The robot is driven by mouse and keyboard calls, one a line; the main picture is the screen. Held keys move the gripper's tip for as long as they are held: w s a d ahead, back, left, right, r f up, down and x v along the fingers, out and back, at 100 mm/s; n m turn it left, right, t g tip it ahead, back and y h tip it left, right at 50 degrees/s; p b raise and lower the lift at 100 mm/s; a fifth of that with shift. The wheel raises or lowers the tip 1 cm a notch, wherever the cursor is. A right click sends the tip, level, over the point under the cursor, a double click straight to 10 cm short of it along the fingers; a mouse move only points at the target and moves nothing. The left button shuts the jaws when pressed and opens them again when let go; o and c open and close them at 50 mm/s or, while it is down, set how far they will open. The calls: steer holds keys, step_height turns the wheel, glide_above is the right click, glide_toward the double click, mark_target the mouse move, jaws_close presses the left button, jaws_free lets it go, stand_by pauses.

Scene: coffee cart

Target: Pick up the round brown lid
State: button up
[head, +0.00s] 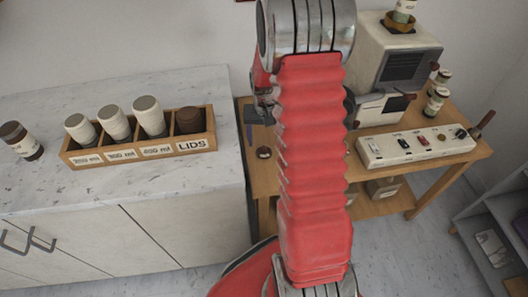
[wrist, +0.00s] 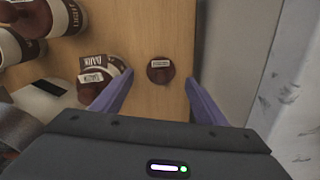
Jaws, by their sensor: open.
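A small round brown piece (wrist: 160,69) with a pale printed strip lies alone on the wooden table; it looks like the round brown lid. In the head view it shows as a small brown disc (head: 263,153) left of my arm. My gripper (wrist: 159,80) is open, its two purple fingers on either side of the lid in the wrist view, with nothing held. I cannot tell how far above the table the fingertips are. A dark brown stack (head: 190,120) stands in the LIDS compartment of the wooden box (head: 140,152).
Jars labelled DARK (wrist: 93,78) and LIGHT (wrist: 62,17) are left of the fingers in the wrist view. A coffee machine (head: 395,55) and a white switch panel (head: 415,146) stand on the wooden table. The marble counter (head: 60,185) is at left.

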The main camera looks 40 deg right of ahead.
mark_target(264, 147)
steer(key=shift+w+d+f, duration=0.1)
steer(key=shift+w+f, duration=0.05)
steer(key=shift+f, duration=1.15)
steer(key=shift+w+f, duration=0.15)
steer(key=shift+f, duration=1.1)
steer(key=shift+c, duration=0.3)
steer(key=c, duration=1.1)
